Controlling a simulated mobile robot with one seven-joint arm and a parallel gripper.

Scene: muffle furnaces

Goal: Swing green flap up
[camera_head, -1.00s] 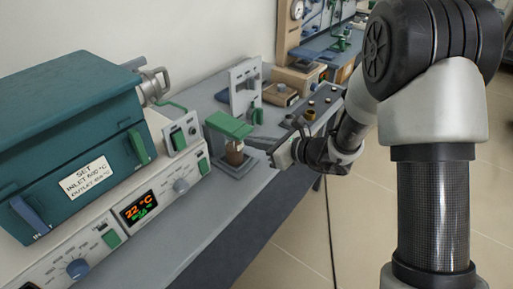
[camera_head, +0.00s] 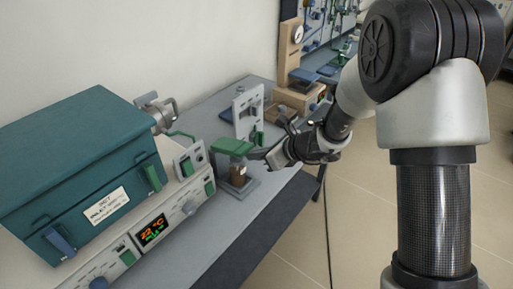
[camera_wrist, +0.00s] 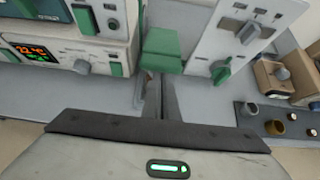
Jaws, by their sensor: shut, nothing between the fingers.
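The green flap (camera_head: 232,146) lies roughly level on top of a small grey stand, above a brown jar (camera_head: 237,174). In the wrist view the flap (camera_wrist: 163,48) is at the upper centre, just beyond my fingers. My gripper (camera_head: 258,154) is shut and empty, to the right of the flap with its tips close to the flap's edge. In the wrist view my gripper (camera_wrist: 151,88) shows its narrow fingers side by side, pointing at the flap's near edge. I cannot tell whether the tips touch it. The jar is mostly hidden in the wrist view.
A teal furnace (camera_head: 75,165) with a lit display panel (camera_head: 152,229) stands to the left. A white upright panel with a green lever (camera_wrist: 220,70) stands just right of the flap. Small pots on a dark tray (camera_wrist: 276,126) are at the right. The bench front (camera_head: 245,215) is clear.

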